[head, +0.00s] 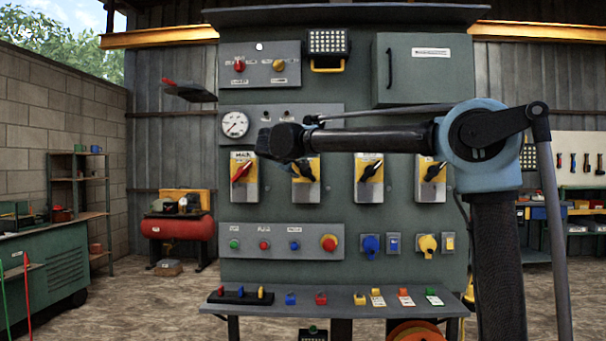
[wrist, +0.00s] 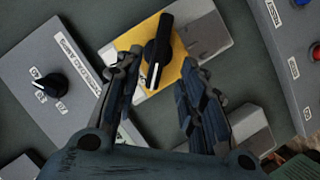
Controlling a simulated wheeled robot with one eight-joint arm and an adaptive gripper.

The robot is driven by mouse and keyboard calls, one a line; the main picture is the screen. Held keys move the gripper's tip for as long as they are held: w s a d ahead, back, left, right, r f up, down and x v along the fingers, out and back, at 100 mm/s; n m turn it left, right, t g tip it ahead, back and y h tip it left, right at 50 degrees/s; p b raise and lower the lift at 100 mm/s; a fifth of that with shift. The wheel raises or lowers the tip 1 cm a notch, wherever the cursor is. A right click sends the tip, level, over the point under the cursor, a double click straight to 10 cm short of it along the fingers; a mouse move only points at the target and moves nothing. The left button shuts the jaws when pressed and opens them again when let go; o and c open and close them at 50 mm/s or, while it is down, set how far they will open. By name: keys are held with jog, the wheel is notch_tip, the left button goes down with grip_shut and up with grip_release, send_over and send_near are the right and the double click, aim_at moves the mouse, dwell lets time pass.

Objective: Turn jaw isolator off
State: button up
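Four isolator switches sit in a row on the green panel (head: 350,220). The leftmost has a red handle (head: 241,171) and a label that seems to read MAIN. The second isolator (head: 306,188), third isolator (head: 369,185) and fourth isolator (head: 430,187) have black handles on yellow plates; I cannot read which is the jaw isolator. My gripper is in front of the second isolator, hiding its upper part. In the wrist view my gripper (wrist: 161,60) is open, with a black isolator handle (wrist: 157,52) showing between its fingers. Contact is not clear.
A gauge (head: 235,124) and small knobs are above the isolators. Push buttons, including a red mushroom button (head: 329,242), are below. A sloped shelf (head: 340,297) with coloured tags juts out at the bottom. In the wrist view a small black selector knob (wrist: 50,86) is at left.

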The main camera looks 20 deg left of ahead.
jog(key=v, duration=0.4)
jog(key=shift+s, duration=0.3)
